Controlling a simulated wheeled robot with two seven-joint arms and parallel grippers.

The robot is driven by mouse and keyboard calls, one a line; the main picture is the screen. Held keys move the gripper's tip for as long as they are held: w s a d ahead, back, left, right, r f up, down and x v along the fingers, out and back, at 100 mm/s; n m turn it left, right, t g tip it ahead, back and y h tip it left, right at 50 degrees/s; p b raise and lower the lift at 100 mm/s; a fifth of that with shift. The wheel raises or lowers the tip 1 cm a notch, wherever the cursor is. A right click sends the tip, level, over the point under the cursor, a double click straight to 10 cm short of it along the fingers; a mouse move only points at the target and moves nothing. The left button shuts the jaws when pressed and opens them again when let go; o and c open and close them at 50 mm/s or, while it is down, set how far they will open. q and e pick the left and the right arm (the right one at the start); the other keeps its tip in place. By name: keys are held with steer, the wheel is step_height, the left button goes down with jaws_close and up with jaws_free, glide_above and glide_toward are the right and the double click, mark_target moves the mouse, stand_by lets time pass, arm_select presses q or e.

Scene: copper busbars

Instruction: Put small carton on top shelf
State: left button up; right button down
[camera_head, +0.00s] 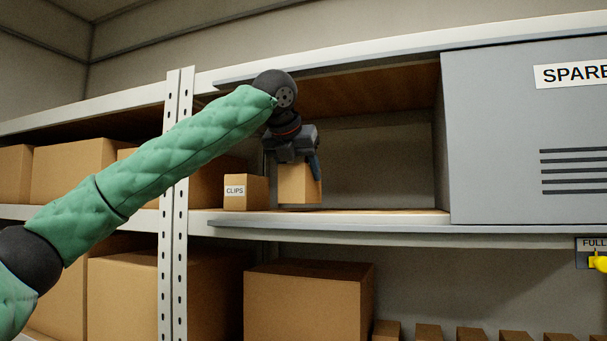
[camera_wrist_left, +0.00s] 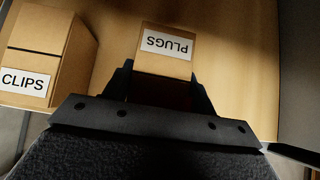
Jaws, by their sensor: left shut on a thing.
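My left gripper (camera_head: 299,160) reaches in from the left over the upper shelf (camera_head: 390,217), pointing down. It is shut on a small carton (camera_head: 297,186), which is upright at the shelf board; I cannot tell whether its base touches the board. In the left wrist view the held carton (camera_wrist_left: 165,52) carries a PLUGS label, and the gripper fingers (camera_wrist_left: 160,88) are on either side of it. A small CLIPS carton (camera_head: 245,193) stands on the shelf to its left, apart from it; it also shows in the left wrist view (camera_wrist_left: 45,55). My right gripper is not in view.
A grey SPARE cabinet or panel (camera_head: 500,130) closes off the shelf's right side. A white upright post (camera_head: 175,220) stands at left. Larger cartons (camera_head: 75,170) fill the left bay. Free board lies right of the held carton. A big carton (camera_head: 308,300) sits below.

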arm_select(q)
steer(key=shift+w+d+r+p, duration=0.1)
steer(key=shift+w+p, duration=0.15)
steer(key=shift+w, duration=0.3)
steer(key=shift+w+d+r+p, duration=0.1)
steer(key=shift+w+p, duration=0.15)
steer(key=shift+w, duration=0.3)
steer(key=shift+w+f+p, duration=0.15)
steer(key=shift+f+p, duration=0.15)
steer(key=shift+f, duration=0.05)
steer(key=shift+d+f+p, duration=0.1)
steer(key=shift+f+p, duration=0.2)
steer(key=shift+f, duration=0.25)
steer(key=shift+f, duration=0.1)
steer(key=o, duration=0.8)
steer(key=shift+f, duration=0.1)
steer(key=o, duration=0.4)
